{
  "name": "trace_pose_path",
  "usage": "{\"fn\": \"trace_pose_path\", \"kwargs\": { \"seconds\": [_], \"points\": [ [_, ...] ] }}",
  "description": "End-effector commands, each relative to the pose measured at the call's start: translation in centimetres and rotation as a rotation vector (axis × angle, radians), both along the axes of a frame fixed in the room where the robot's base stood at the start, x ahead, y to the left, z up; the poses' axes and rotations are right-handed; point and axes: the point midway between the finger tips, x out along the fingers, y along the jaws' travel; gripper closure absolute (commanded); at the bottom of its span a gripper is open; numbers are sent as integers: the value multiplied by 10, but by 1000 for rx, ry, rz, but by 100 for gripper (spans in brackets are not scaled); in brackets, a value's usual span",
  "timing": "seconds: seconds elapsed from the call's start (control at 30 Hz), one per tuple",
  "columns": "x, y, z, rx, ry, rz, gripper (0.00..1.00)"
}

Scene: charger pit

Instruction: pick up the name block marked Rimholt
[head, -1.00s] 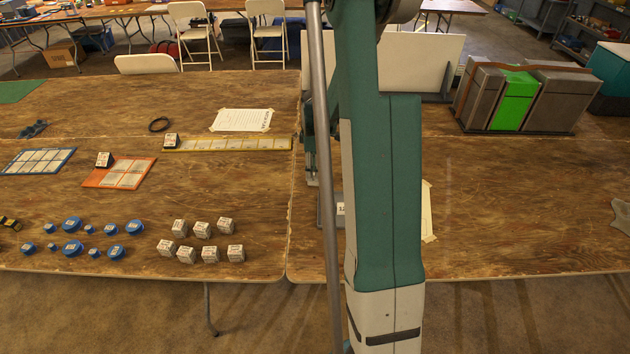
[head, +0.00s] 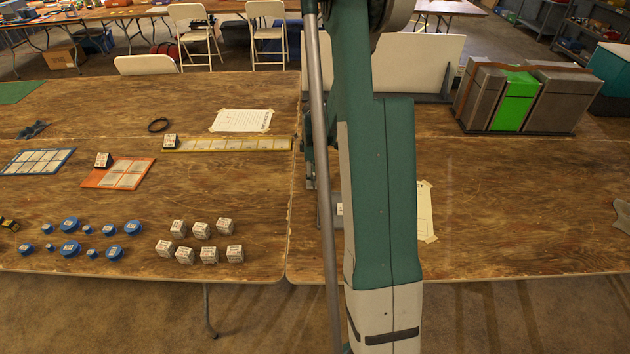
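Several small white blocks with dark print (head: 201,230) stand in two rows near the front edge of the left table. The print is too small to read, so I cannot tell which is marked Rimholt. Other small black-and-white blocks stand at the yellow-edged strip (head: 170,140) and at the orange card (head: 103,160). My arm fills the middle of the head view, right of the white blocks. Part of its end (head: 309,170) shows low behind the arm, over the table; the fingers are not clear and any held thing is hidden.
Blue round pieces (head: 69,249) lie left of the white blocks. A blue-edged card (head: 38,161), a paper sheet (head: 241,121) and a dark ring (head: 158,125) lie farther back. A grey box (head: 337,209) is partly hidden by my arm. Grey and green bins (head: 513,98) stand right.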

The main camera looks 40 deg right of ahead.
Motion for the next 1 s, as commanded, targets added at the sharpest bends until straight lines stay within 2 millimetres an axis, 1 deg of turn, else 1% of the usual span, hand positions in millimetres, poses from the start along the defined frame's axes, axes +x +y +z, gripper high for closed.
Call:
{"fn": "trace_pose_path", "kwargs": {
  "seconds": [0.03, 0.2, 0.5, 0.67, 0.87, 1.0],
  "points": [
    [0, 0, 0, 0, 0, 0, 77],
    [0, 0, 0, 0, 0, 0, 100],
    [0, 0, 0, 0, 0, 0, 100],
    [0, 0, 5, 0, 0, 0, 100],
    [0, 0, 24, 0, 0, 0, 100],
    [0, 0, 43, 0, 0, 0, 100]
  ]
}}
